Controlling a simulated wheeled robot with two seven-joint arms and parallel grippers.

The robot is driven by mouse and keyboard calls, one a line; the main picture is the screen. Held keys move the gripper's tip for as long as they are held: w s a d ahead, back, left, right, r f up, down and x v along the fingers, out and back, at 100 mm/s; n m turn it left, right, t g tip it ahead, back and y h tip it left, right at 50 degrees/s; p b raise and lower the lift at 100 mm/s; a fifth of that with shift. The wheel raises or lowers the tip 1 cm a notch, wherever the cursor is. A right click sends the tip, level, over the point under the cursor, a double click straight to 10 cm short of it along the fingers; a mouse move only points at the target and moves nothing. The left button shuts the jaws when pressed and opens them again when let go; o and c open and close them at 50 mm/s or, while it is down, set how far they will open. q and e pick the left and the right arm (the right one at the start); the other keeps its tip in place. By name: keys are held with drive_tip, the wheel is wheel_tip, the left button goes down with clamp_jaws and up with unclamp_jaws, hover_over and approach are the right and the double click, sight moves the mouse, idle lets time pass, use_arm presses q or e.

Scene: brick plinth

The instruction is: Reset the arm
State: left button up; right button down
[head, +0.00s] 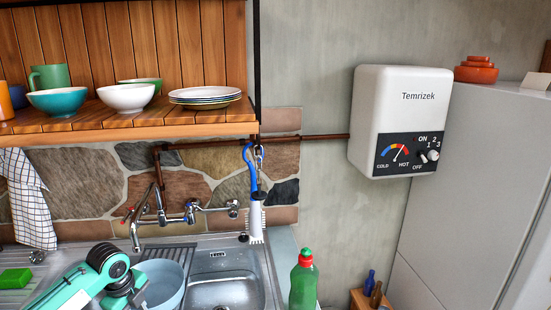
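Part of my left arm (98,275), teal with black joints, rises at the bottom left in front of the sink. Its gripper is not visible; the arm runs out of the bottom of the picture. My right arm and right gripper are not in view. No object of the task other than the arm itself is seen.
Beside the arm are a light blue bowl (162,280), a green sponge (15,278) and a metal sink (225,290). A green bottle (303,283) stands to the right. A wooden shelf (130,122) with dishes, a faucet (160,215) and a water heater (395,105) are behind.

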use_arm(q)
drive_tip(key=s+d+f+n+t+h, duration=0.1)
drive_tip(key=s+d+f+n, duration=0.2)
drive_tip(key=s+d+f, duration=0.35)
drive_tip(key=s+d+f+n, duration=0.4)
drive_tip(key=s+d, duration=0.3)
drive_tip(key=d, duration=0.2)
drive_tip(key=s+d+r+n+t+y, duration=0.1)
drive_tip(key=s+n, duration=1.1)
drive_tip(key=s, duration=0.5)
wheel_tip(320, 180, down, 29)
drive_tip(key=g, duration=0.1)
drive_tip(key=s+a+f+g, duration=0.1)
drive_tip(key=s+a+f, duration=0.2)
drive_tip(key=s+f, duration=1.6)
wheel_tip(320, 180, down, 3)
drive_tip(key=shift+s+r+y, duration=0.15)
drive_tip(key=shift+r+y, duration=0.05)
drive_tip(key=shift+y, duration=0.1)
